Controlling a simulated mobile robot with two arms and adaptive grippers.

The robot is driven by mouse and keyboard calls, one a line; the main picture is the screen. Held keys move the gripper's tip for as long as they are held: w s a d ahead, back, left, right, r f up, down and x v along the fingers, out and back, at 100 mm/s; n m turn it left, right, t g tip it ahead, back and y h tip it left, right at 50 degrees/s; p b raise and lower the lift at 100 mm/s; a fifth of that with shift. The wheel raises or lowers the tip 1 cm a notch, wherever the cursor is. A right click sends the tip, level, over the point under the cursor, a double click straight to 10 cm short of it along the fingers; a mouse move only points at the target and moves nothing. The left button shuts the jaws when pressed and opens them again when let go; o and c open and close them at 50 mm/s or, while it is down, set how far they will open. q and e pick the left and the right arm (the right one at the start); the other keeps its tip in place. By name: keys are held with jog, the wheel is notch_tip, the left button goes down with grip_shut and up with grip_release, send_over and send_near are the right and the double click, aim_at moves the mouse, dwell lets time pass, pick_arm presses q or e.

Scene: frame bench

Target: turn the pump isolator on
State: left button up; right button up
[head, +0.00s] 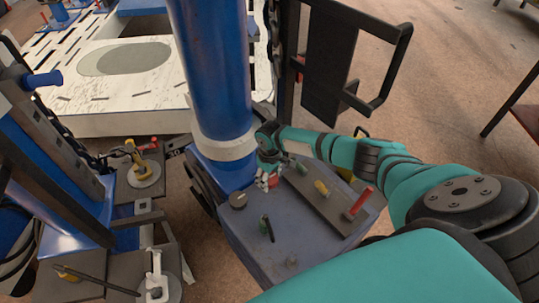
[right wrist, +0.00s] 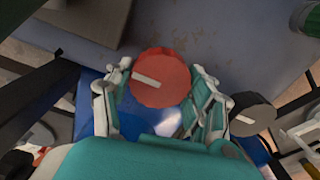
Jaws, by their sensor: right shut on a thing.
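A red round knob (right wrist: 160,78) with a white pointer mark sits on the grey-blue bench top, between the fingers of my right gripper. In the right wrist view its mark runs from near the middle to the left edge, tilted slightly up to the left. My right gripper (head: 266,180) is shut on this knob, with one finger on each side. In the head view the gripper hides most of the knob. No label shows which control is the pump isolator. My left gripper is not in view.
A dark round knob (head: 238,200) with a light mark is close beside the gripper. A dark panel carries a yellow lever (head: 321,187) and a red lever (head: 361,202). A blue column (head: 213,70) rises just behind.

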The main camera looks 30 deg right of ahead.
jog(key=m+p, duration=0.1)
jog(key=m, duration=0.1)
jog(key=m+p, duration=0.1)
jog(key=p, duration=0.1)
jog(key=shift+a+r+m, duration=0.1)
jog(key=shift+r+m, duration=0.1)
jog(key=shift+m, duration=0.2)
jog(key=m+p, duration=0.2)
jog(key=m, duration=0.2)
jog(key=shift+m+p, duration=0.3)
jog(key=shift+p, duration=0.1)
jog(key=m+p, duration=0.2)
jog(key=m, duration=0.2)
jog(key=shift+m, duration=0.3)
jog(key=m+p, duration=0.1)
jog(key=m, duration=0.3)
jog(key=shift+f+m, duration=0.1)
jog(key=shift+m, duration=0.2)
jog(key=shift+w, duration=0.1)
jog(key=shift+m, duration=0.3)
jog(key=o, duration=1.2)
